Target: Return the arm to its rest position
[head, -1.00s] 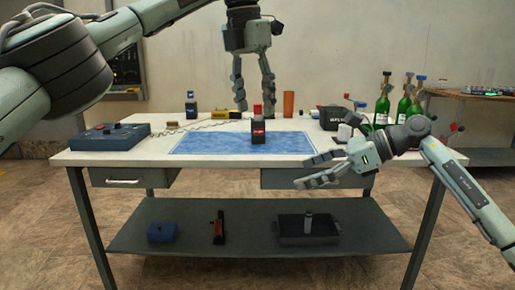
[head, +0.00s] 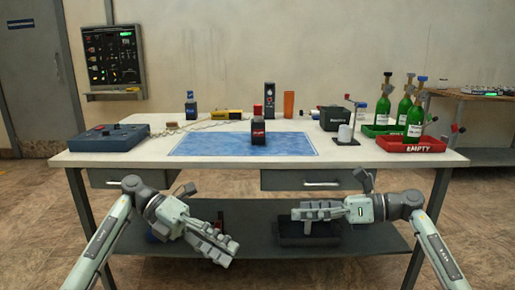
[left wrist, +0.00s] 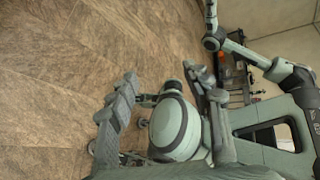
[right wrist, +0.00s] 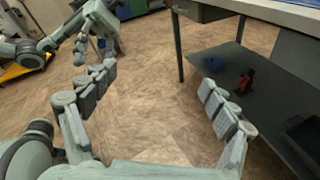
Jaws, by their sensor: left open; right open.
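My left gripper (head: 228,248) is open and empty in the head view, low in front of the table and below the level of its top. It also shows in the right wrist view (right wrist: 90,38). My right gripper (head: 298,210) is open and empty, in front of the table's lower shelf at the right, its fingers pointing left. Its fingers frame bare floor in the right wrist view (right wrist: 155,105). In the left wrist view the open fingers (left wrist: 165,95) show with floor and parts of my own body.
The lower shelf (head: 370,237) is close behind my grippers.

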